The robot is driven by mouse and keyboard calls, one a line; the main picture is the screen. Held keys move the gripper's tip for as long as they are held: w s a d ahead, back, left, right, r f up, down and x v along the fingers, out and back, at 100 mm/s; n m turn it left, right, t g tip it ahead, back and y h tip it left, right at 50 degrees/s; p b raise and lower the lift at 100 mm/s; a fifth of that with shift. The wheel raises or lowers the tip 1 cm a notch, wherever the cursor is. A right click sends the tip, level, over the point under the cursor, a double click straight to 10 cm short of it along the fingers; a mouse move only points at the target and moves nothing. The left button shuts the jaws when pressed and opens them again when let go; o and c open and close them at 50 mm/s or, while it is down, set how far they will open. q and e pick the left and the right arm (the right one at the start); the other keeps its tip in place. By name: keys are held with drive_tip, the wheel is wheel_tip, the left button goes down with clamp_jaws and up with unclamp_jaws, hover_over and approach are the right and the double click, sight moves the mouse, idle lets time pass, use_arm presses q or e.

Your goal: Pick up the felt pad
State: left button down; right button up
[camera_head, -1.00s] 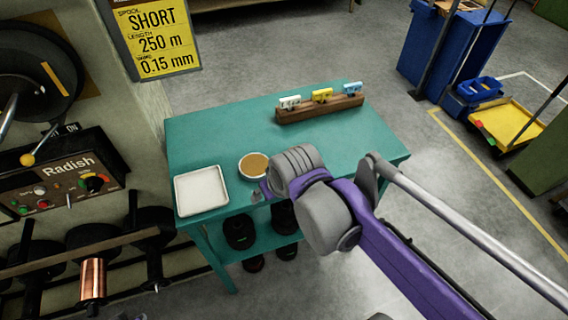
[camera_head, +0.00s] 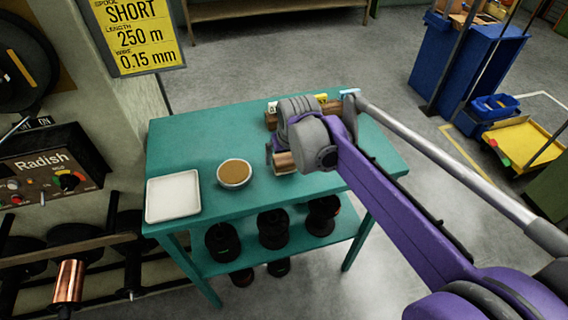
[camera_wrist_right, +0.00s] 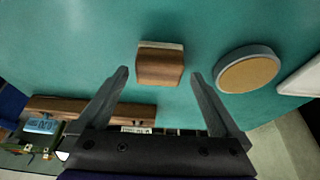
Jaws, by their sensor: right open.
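The felt pad appears to be a small wooden block (camera_wrist_right: 160,67) with a pale layer along one edge, lying on the teal table. In the head view the block (camera_head: 285,162) is partly hidden by my right gripper (camera_head: 271,153). In the right wrist view my right gripper (camera_wrist_right: 160,74) is open and empty, its fingers apart on either side of the block in the picture. I cannot see the fingers touching the block. My left gripper is not in view.
A round dish with a tan top (camera_head: 235,173) and a white square tray (camera_head: 173,196) stand left of the block on the teal table (camera_head: 190,135). A wooden rack with tags (camera_wrist_right: 100,110) is behind my gripper. Black spools (camera_head: 273,229) sit on the lower shelf.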

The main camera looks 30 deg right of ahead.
sight(285, 158)
drive_tip(key=x, duration=0.3)
drive_tip(key=shift+w+d+f, duration=0.1)
drive_tip(key=shift+w, duration=0.05)
drive_tip(key=shift+c, duration=0.3)
drive_tip(key=c, duration=1.2)
